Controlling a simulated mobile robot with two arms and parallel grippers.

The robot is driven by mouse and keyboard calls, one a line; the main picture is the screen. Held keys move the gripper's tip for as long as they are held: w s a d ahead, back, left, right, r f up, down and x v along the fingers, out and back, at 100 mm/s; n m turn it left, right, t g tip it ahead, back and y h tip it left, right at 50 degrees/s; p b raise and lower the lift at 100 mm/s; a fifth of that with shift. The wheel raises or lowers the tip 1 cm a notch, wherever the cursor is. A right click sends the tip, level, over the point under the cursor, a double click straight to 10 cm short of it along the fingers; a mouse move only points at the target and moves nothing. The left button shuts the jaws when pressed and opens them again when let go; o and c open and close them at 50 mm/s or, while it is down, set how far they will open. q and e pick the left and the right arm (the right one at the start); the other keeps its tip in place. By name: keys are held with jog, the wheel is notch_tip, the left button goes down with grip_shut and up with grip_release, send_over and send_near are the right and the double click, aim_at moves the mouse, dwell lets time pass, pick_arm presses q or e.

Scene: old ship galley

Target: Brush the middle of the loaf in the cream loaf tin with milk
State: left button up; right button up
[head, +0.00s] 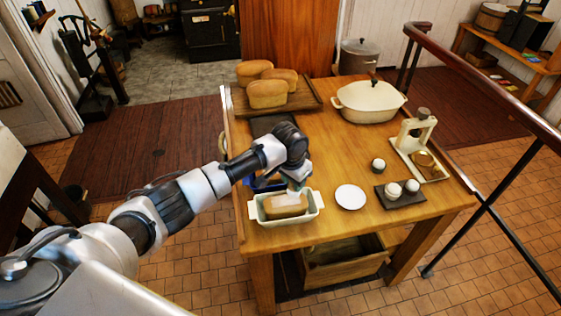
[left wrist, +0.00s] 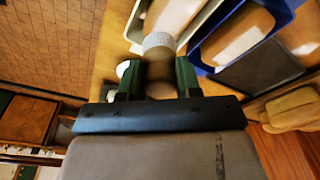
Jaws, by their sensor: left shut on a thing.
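The cream loaf tin (head: 285,220) stands at the near left corner of the wooden table, with a brown loaf (head: 285,210) in it. The loaf has a pale patch on top. My left gripper (head: 296,183) is over the far edge of this tin. In the left wrist view its green fingers (left wrist: 159,82) are shut on a brush (left wrist: 160,68) with a pale band, pointing toward the loaf (left wrist: 172,14) and the cream tin's rim (left wrist: 136,28). The bristle tips and any contact are hidden. My right gripper is out of view.
A blue tin (left wrist: 199,62) with another loaf (left wrist: 236,32) is close beside the cream tin. A white saucer (head: 350,197), a dark tray (head: 402,200) with small white items, a cream casserole (head: 368,102) and a board (head: 305,101) of loaves share the table.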

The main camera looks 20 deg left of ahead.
pick_arm(q)
jog(key=shift+r, duration=0.95)
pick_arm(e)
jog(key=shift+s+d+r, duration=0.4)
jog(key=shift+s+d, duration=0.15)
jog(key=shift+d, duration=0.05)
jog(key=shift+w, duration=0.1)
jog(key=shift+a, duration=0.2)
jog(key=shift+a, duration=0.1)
